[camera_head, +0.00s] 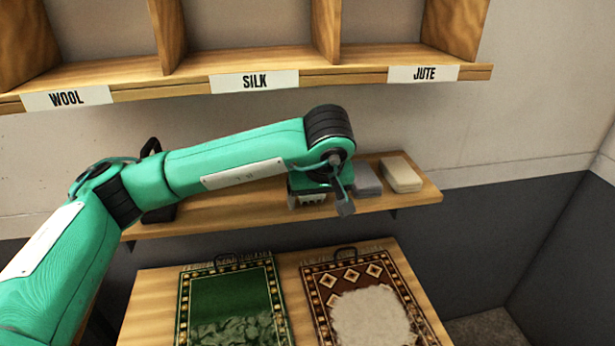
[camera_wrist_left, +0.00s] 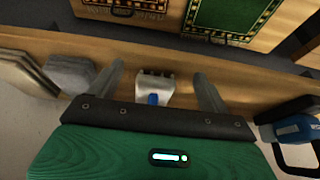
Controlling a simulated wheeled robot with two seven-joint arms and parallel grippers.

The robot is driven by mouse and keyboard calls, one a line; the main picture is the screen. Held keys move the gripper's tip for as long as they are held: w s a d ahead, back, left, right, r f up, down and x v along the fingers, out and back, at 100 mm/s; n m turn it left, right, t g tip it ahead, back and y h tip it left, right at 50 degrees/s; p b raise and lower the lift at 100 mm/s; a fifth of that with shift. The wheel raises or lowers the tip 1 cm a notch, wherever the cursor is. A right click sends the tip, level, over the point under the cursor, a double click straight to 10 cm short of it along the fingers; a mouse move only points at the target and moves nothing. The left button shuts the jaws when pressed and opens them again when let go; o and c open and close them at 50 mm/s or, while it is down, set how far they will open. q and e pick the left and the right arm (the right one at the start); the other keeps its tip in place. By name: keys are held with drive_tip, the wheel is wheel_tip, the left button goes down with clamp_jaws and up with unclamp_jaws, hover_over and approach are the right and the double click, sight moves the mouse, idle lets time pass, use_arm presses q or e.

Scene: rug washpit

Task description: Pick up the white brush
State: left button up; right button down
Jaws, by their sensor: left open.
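The white brush (camera_wrist_left: 155,86), a small pale head with short teeth-like tufts and a blue part, lies on the wooden shelf. It sits between the spread fingers of my left gripper (camera_wrist_left: 158,76) in the left wrist view, with a gap on each side. In the head view, my left gripper (camera_head: 320,200) is low over the shelf, and only the brush's pale toothed end (camera_head: 308,200) shows under it. The gripper is open and holds nothing. The rest of the brush is hidden by the gripper. My right gripper is not in view.
A grey block (camera_head: 367,181) and a beige block (camera_head: 401,174) stand right of the gripper on the shelf (camera_head: 424,194). A black and blue handled item (camera_wrist_left: 293,130) stands at the shelf's other end. Labelled cubbies (camera_head: 254,82) hang above; two rugs (camera_head: 232,297) (camera_head: 322,284) lie below.

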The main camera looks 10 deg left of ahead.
use_arm(q)
drive_tip(key=w, duration=0.1)
drive_tip(key=w+a+p, duration=0.1)
drive_tip(key=w, duration=0.1)
drive_tip(key=w+a+p, duration=0.1)
drive_tip(key=w, duration=0.1)
drive_tip(key=w+p, duration=0.1)
drive_tip(key=w+a, duration=0.1)
drive_tip(key=w, duration=0.1)
drive_tip(key=w+a+p, duration=0.1)
drive_tip(key=shift+w+p, duration=0.25)
drive_tip(key=shift+p, duration=0.05)
drive_tip(key=shift+w+f, duration=0.1)
drive_tip(key=shift+f, duration=0.5)
drive_tip(key=c, duration=1.1)
drive_tip(key=shift+c, duration=0.2)
